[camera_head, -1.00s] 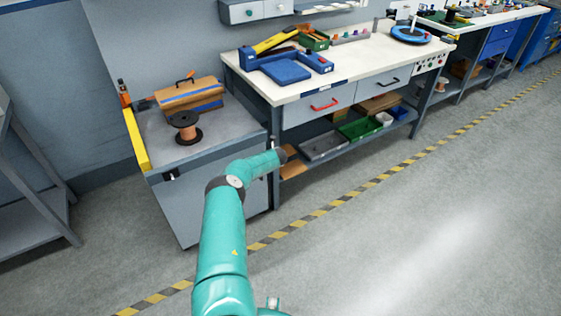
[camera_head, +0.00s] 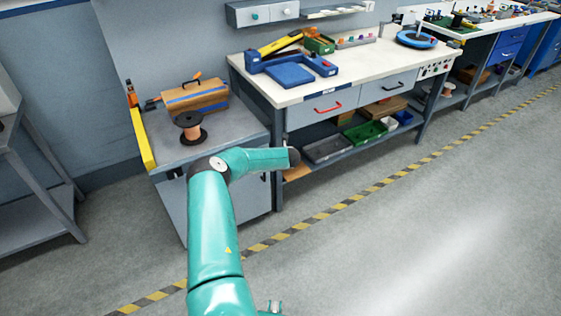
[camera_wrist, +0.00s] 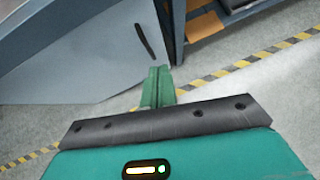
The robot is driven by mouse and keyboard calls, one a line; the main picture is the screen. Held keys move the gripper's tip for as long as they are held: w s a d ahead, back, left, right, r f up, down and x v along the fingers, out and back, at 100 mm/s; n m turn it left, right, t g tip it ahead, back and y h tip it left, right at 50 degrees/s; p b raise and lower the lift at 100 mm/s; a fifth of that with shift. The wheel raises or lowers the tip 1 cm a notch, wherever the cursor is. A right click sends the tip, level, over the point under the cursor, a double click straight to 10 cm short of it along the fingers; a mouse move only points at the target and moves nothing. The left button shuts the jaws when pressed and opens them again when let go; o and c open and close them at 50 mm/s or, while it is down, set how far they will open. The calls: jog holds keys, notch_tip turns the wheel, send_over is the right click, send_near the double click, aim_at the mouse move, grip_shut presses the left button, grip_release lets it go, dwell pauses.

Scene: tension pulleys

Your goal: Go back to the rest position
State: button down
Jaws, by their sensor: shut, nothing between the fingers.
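My gripper (camera_wrist: 159,76) shows in the wrist view as two green fingers pressed together, with nothing between them. It is over the grey floor, in front of a grey cabinet side (camera_wrist: 85,55) with a dark handle. In the head view my teal arm rises from the bottom and bends to the right in front of the cabinet. I cannot make out the gripper's fingers there.
The grey cabinet (camera_head: 215,128) bears a copper-coloured spool (camera_head: 189,123) and a wooden box (camera_head: 196,95). A white-topped workbench (camera_head: 375,78) with drawers and a lower shelf stands to its right. A yellow-black floor stripe (camera_head: 330,211) runs past. The floor at right is clear.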

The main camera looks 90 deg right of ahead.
jog(key=shift+s+a+r, duration=0.25)
jog(key=shift+a+r, duration=0.25)
